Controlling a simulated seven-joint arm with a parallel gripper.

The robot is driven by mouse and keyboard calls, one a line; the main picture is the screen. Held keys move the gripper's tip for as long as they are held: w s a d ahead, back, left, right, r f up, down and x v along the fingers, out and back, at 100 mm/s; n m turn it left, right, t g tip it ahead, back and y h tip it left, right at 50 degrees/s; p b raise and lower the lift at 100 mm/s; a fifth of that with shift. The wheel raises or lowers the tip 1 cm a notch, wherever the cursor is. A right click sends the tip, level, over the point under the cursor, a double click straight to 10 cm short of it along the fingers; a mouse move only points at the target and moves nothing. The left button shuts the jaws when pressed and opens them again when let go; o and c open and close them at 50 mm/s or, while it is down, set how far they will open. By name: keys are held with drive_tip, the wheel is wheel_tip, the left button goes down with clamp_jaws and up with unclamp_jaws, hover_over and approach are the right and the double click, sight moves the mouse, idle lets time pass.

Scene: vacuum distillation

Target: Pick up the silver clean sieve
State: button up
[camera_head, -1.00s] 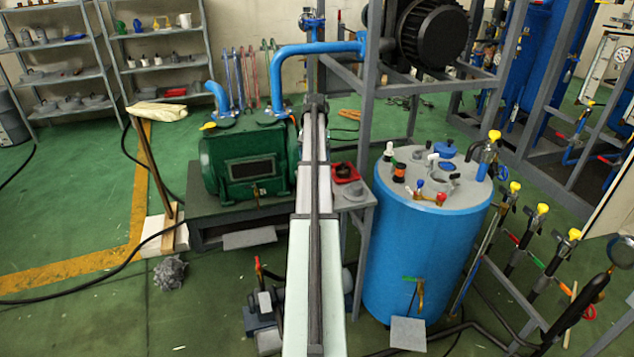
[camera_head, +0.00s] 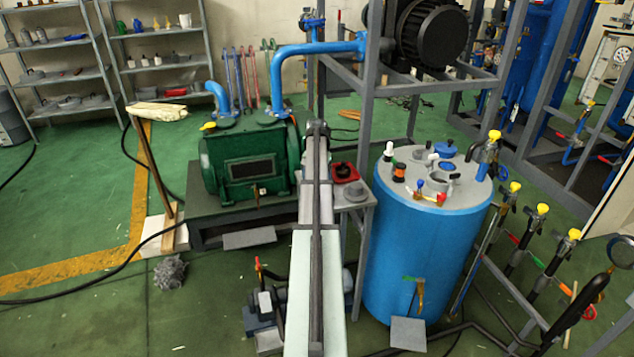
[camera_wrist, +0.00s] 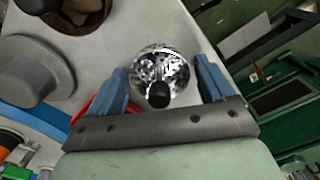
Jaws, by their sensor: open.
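The silver sieve (camera_wrist: 172,68), shiny and round with a speckled metal surface and a black knob toward me, shows in the wrist view. It lies between the two blue fingers of my gripper (camera_wrist: 161,70). The fingers are open, one on each side of it, with a visible gap at each side. I cannot tell how far the fingertips are above or below it. In the head view my arm covers the middle of the scene, and I cannot make out the sieve or the fingers there.
A small grey stand (camera_head: 357,207) holds a red tray (camera_head: 337,181) and a grey round piece (camera_head: 355,191), which also shows in the wrist view (camera_wrist: 32,68). The blue tank (camera_head: 420,255) stands close on the right, the green pump (camera_head: 225,165) on the left. Grey frame posts rise behind.

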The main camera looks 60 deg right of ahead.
drive_tip(key=c, duration=0.9)
drive_tip(key=shift+r, duration=0.1)
